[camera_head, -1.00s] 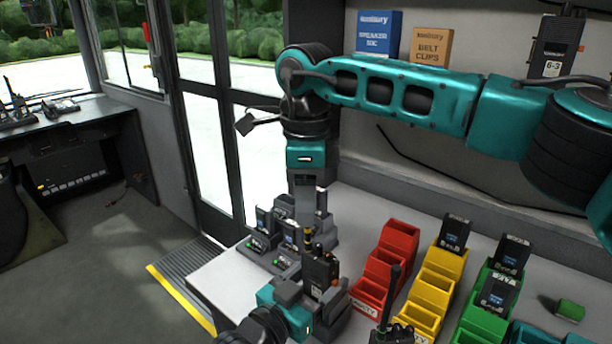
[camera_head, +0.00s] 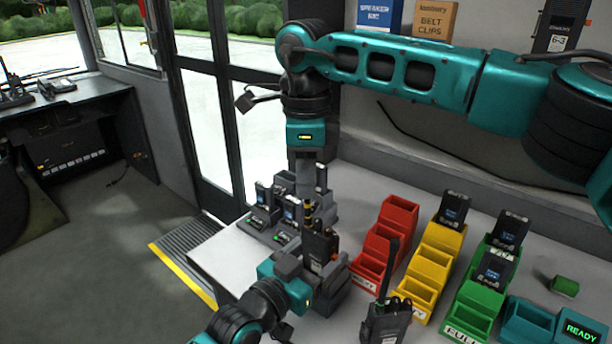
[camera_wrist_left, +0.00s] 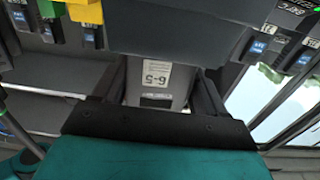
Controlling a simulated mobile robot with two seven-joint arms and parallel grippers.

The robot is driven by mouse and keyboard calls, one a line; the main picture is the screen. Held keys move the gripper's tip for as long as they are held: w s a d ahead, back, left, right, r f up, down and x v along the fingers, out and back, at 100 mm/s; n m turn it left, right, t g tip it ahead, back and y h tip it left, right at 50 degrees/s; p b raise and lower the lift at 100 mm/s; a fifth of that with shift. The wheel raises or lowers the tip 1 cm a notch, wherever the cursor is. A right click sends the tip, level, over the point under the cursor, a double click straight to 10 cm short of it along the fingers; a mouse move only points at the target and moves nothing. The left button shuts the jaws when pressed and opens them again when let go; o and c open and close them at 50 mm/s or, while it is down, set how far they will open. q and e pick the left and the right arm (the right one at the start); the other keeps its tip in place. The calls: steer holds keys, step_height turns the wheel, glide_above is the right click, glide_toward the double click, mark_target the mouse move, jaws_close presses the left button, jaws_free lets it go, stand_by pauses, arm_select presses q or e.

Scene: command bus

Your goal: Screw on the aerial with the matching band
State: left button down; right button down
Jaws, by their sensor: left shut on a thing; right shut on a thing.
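A dark handheld radio (camera_head: 322,247) stands upright over the near side of the bench. My left gripper (camera_head: 312,262) is shut on its body. In the left wrist view a pale numbered label (camera_wrist_left: 157,75) shows on the radio between the left gripper's fingers (camera_wrist_left: 160,95). A short dark aerial (camera_head: 309,217) with yellow banding is upright at the radio's top. My right gripper (camera_head: 308,190) comes down from above and is shut on the aerial. I cannot tell whether the aerial's foot touches the radio's socket.
Charger docks with radios (camera_head: 284,215) stand close behind. Red (camera_head: 400,208), yellow (camera_head: 432,262) and green bins (camera_head: 470,310) stand to the right, some holding radios. A teal bin (camera_head: 525,325) neighbours a READY display (camera_head: 580,332). Another radio with a tall aerial (camera_head: 385,322) stands in front.

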steer(key=m, duration=0.5)
steer(key=c, duration=1.2)
jaws_free()
steer(key=shift+a+r, duration=0.1)
steer(key=shift+r, duration=2.15)
steer(key=shift+o, duration=0.5)
